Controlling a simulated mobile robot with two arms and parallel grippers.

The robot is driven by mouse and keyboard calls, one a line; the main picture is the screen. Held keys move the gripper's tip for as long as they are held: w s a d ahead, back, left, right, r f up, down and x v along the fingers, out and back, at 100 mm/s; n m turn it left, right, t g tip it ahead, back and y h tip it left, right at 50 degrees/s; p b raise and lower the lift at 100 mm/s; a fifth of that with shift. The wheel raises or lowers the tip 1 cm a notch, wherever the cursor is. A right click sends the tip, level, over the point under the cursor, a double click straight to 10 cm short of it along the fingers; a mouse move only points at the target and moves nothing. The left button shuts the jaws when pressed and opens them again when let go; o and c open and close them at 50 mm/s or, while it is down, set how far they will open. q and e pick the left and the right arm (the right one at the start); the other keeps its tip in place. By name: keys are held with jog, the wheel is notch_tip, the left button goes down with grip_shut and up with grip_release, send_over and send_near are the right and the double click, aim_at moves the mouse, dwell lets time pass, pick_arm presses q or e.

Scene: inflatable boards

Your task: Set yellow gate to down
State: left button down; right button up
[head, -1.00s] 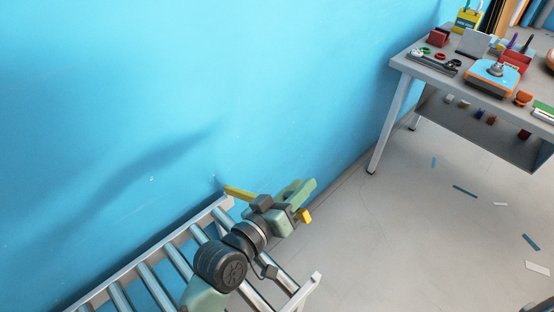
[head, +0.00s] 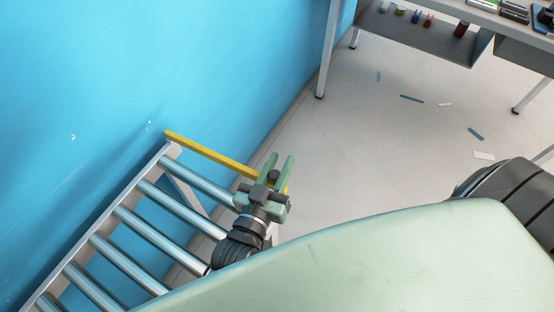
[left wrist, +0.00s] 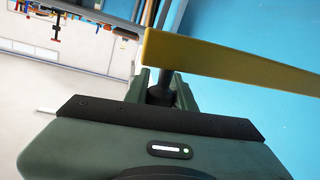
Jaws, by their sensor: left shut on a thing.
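The yellow gate (head: 210,153) is a long flat bar across the far end of the roller conveyor (head: 120,232), running from the wall side to my left gripper. It lies about level with the rollers. My left gripper (head: 277,172) is at its right end, shut on the gate's dark knob (head: 273,174). In the left wrist view the gate (left wrist: 230,62) crosses just beyond the fingers of my left gripper (left wrist: 160,85), and a dark post shows between them. The fingers hide part of the gate's end. My right gripper is not in view.
A blue wall (head: 90,70) runs along the conveyor's left side. A grey table (head: 425,38) with a lower shelf stands at the back right. The floor (head: 350,140) beyond the gate is open, with a few flat scraps. My own green arm link covers the lower right.

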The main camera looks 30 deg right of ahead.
aim_at(274, 181)
pick_arm(q)
jog(key=c, duration=1.2)
grip_release()
jog(key=shift+d, duration=0.1)
jog(key=v, duration=0.8)
jog(key=shift+d, duration=0.1)
jog(key=shift+s, duration=0.1)
